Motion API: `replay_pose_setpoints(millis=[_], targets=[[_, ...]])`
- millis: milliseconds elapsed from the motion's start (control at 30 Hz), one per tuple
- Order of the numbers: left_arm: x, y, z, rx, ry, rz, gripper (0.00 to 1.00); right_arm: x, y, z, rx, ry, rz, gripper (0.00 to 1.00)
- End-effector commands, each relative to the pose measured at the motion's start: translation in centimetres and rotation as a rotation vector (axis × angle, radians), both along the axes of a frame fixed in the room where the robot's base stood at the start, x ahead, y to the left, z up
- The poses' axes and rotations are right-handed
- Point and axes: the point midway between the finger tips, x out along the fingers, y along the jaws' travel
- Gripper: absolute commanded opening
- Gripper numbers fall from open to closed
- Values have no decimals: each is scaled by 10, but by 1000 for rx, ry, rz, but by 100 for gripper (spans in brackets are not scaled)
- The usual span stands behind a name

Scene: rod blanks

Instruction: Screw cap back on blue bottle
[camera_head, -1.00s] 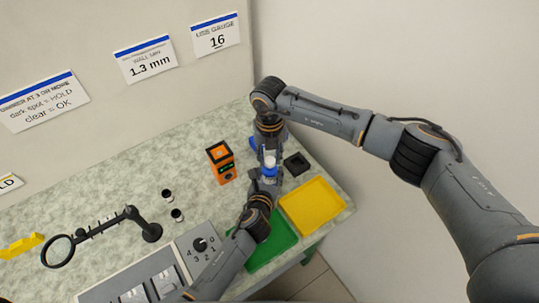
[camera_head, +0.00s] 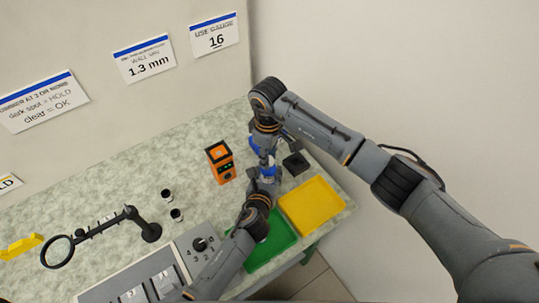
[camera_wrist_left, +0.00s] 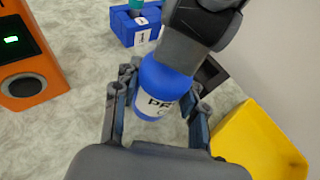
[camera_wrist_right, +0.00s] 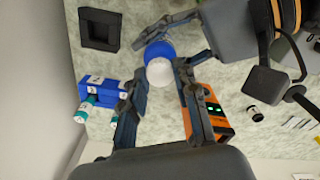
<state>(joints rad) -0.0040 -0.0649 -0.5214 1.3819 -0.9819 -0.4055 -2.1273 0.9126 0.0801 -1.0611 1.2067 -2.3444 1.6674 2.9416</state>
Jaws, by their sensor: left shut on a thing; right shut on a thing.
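The blue bottle (camera_wrist_left: 160,90) with a white label stands between the fingers of my left gripper (camera_wrist_left: 160,112), which is shut on it. It also shows in the head view (camera_head: 267,172). The white cap (camera_wrist_right: 159,72) sits between the fingertips of my right gripper (camera_wrist_right: 158,76), which is shut on it, over the blue bottle top (camera_wrist_right: 158,50). In the left wrist view my right gripper (camera_wrist_left: 195,35) comes down from above and hides the bottle's mouth. I cannot tell whether the cap is threaded on.
An orange device (camera_head: 221,162) stands left of the grippers. A blue rack with teal vials (camera_wrist_right: 90,95) and a black square holder (camera_head: 296,164) are close by. Green (camera_head: 274,250) and yellow (camera_head: 312,205) trays lie at the front right. A magnifier stand (camera_head: 150,232) is further left.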

Motion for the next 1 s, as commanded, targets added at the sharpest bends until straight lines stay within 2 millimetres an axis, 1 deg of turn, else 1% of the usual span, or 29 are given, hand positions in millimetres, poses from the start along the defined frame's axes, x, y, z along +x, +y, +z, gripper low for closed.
replay_pose_setpoints(millis=[33,200,567,600,667,700,933,1000], targets=[[-3,-4,-2,0,4,-8,0,-1,6,2,17,0,-43,18],[-3,-5,-2,-1,4,-10,0,-1,1,1,11,6,-154,17],[-3,-4,-2,-1,4,-9,0,-1,-2,0,4,7,-175,17],[-3,-4,-2,0,4,-8,0,-1,-2,0,4,7,-175,37],[-3,-4,-2,0,4,-8,0,-1,-2,0,4,7,-175,49],[-3,-4,-2,0,4,-8,0,-1,-3,0,3,7,-175,52],[-2,-3,-2,0,3,-6,0,-1,-3,-1,2,9,-175,52],[-2,-3,-2,0,3,-6,0,-1,-3,2,3,9,-175,52]])
